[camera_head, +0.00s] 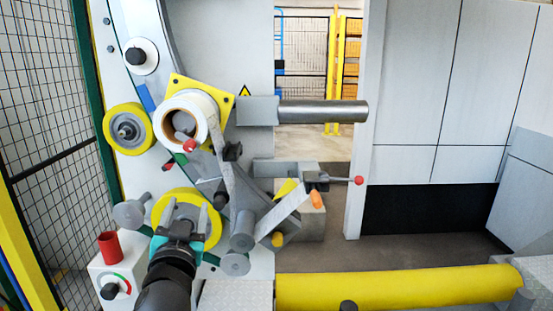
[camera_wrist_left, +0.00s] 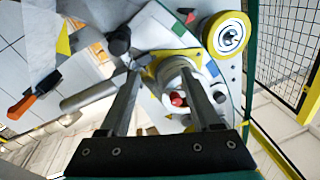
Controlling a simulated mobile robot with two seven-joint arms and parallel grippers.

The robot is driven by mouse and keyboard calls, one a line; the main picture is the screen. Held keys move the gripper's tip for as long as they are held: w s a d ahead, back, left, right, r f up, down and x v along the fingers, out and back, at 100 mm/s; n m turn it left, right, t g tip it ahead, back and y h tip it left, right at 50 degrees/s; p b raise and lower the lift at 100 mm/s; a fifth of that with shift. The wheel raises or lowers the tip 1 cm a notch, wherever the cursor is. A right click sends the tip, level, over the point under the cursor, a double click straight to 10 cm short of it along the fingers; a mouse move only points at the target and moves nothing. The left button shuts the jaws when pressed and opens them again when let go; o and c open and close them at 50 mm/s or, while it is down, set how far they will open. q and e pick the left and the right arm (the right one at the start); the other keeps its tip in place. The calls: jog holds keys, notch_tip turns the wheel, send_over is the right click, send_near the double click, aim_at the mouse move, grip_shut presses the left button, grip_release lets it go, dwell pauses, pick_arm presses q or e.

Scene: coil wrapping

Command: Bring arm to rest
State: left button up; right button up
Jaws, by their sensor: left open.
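My left arm (camera_head: 166,290) comes up from the bottom of the head view. Its left gripper (camera_head: 182,212) is open, with its two grey fingers apart and pointing up. It overlaps a yellow roller (camera_head: 180,195) on the machine in the picture; I cannot tell any contact. In the left wrist view the open fingers (camera_wrist_left: 160,72) have nothing held between them. Beyond them is a white roll (camera_wrist_left: 173,75) on a yellow plate, with a red knob (camera_wrist_left: 178,99). The same white roll (camera_head: 172,121) sits above my gripper in the head view. My right gripper is not in view.
A metal bar (camera_head: 322,113) sticks out to the right of the machine. A yellow-rimmed wheel (camera_head: 128,131) is at the left. A red cup-like part (camera_head: 109,247) stands on a control box. A yellow beam (camera_head: 400,287) runs along the bottom right. Mesh fencing (camera_head: 45,95) stands at the left.

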pick_arm(q)
jog(key=s+f+g+h, duration=0.1)
jog(key=s+f+g, duration=1)
jog(key=s+f, duration=1.05)
jog(key=s+d+f+g+h, duration=0.1)
jog(key=s+f+g, duration=0.1)
jog(key=s+f, duration=0.3)
jog(key=s+f+g+h, duration=0.1)
jog(key=s+f+g, duration=0.1)
jog(key=s, duration=0.5)
notch_tip(320, 180, down, 25)
jog(key=s+g+b, duration=0.2)
jog(key=s+b, duration=0.1)
jog(key=s+a+f+b, duration=0.1)
jog(key=s+a+f, duration=0.1)
jog(key=s+f, duration=1.2)
jog(key=shift+a+f+m+g, duration=0.2)
jog(key=shift+f+m+g, duration=0.05)
jog(key=shift+m+g, duration=0.15)
